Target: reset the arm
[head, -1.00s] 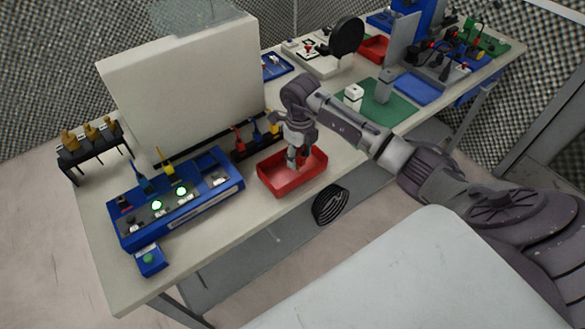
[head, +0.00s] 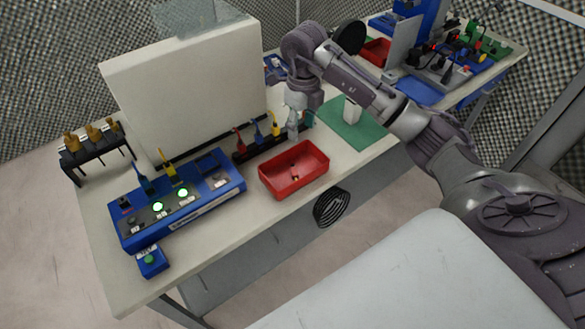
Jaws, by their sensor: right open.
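My right arm comes in from the right of the head view and reaches over the bench. Its gripper (head: 299,128) points down, open, above the bench just behind the red tray (head: 271,186). It seems empty. The tray holds something small and dark (head: 295,177), too small to make out. My left gripper is not in the picture.
A blue panel (head: 205,191) with two lit green lights sits at the left of the bench (head: 118,278). Behind it stands a tall white board (head: 190,95). A rack of coloured tools (head: 256,142) stands close to the gripper. A green mat (head: 365,133) lies right.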

